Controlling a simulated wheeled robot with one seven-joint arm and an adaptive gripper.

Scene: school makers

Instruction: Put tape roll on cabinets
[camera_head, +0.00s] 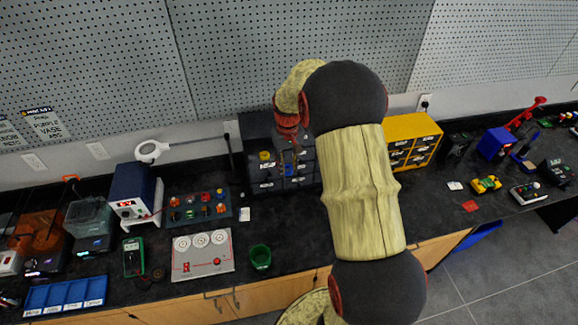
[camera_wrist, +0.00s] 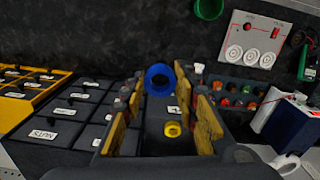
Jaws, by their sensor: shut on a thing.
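The tape roll is a blue ring (camera_wrist: 160,79) between my fingertips in the wrist view; a small bit of blue shows at the fingertips in the head view. My gripper (camera_head: 287,158) is shut on it, at the dark grey drawer cabinets (camera_head: 266,184). In the wrist view the cabinets (camera_wrist: 90,108) lie below and around the fingers (camera_wrist: 165,84). I cannot tell whether the roll touches the cabinet top. My arm hides part of the cabinets in the head view.
A small yellow ring (camera_head: 264,155) sits on the dark cabinets, near my fingers. A yellow drawer cabinet (camera_head: 413,138) stands to the right. The pegboard wall (camera_head: 280,60) is behind.

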